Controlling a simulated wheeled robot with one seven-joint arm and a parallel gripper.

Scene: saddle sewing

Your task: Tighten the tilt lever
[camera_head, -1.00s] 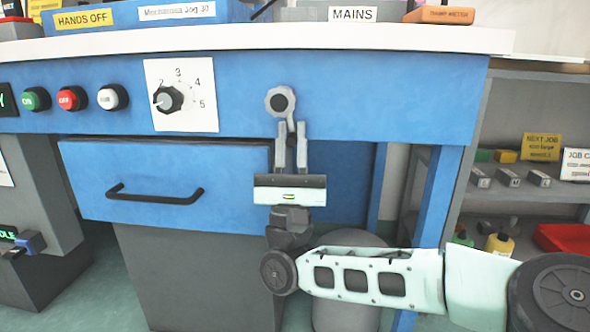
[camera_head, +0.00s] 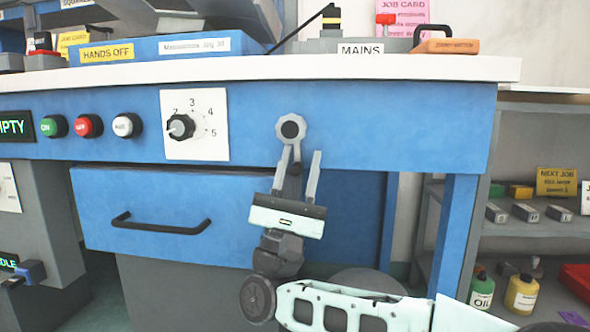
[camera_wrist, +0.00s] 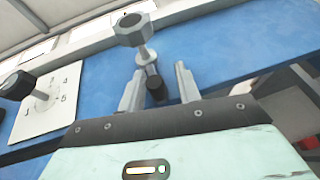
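The tilt lever (camera_head: 297,152) hangs below a grey round hub (camera_head: 291,128) on the blue bench front. In the wrist view the hub (camera_wrist: 133,29) is at the top, and the lever's dark grip (camera_wrist: 155,86) points down toward my gripper. My gripper (camera_head: 301,152) comes from below, tilted, with its fingers either side of the lever. In the wrist view my gripper (camera_wrist: 159,68) is open.
A dial (camera_head: 181,127) on a white plate and several push buttons sit left of the hub. A drawer (camera_head: 160,215) with a black handle is below left. A blue bench leg (camera_head: 457,230) stands right. Shelves with small bottles (camera_head: 521,295) are further right.

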